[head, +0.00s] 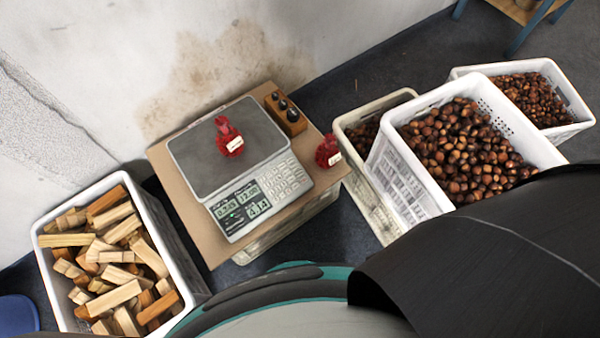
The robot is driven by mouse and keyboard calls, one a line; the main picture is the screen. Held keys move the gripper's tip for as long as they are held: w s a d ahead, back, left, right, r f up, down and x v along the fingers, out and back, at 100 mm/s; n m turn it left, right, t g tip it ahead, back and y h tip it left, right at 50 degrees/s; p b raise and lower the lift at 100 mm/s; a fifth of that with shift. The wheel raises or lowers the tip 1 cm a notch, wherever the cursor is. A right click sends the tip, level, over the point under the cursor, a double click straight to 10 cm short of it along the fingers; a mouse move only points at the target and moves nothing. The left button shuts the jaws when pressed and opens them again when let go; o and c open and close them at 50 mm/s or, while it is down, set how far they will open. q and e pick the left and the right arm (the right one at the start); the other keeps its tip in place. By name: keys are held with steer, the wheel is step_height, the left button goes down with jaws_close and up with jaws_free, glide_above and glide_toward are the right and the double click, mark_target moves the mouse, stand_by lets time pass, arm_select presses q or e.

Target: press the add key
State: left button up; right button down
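A grey and white scale (203,197) stands on a brown board (165,180). Its keypad (282,184) is at the front right, beside a lit display (241,206) with digits and a small green light. The single add key is too small to pick out. A red net bag (228,131) with a white label sits on the scale's dark plate (210,158). A second red bag (327,151) stands on the board to the right of the scale. Neither of my grippers is in view.
A wooden block with dark weights (285,112) lies behind the scale. Crates of chestnuts, including a large white crate (400,182), stand at the right. A white crate (48,275) of wood pieces stands at the left. The wall (130,60) is close behind.

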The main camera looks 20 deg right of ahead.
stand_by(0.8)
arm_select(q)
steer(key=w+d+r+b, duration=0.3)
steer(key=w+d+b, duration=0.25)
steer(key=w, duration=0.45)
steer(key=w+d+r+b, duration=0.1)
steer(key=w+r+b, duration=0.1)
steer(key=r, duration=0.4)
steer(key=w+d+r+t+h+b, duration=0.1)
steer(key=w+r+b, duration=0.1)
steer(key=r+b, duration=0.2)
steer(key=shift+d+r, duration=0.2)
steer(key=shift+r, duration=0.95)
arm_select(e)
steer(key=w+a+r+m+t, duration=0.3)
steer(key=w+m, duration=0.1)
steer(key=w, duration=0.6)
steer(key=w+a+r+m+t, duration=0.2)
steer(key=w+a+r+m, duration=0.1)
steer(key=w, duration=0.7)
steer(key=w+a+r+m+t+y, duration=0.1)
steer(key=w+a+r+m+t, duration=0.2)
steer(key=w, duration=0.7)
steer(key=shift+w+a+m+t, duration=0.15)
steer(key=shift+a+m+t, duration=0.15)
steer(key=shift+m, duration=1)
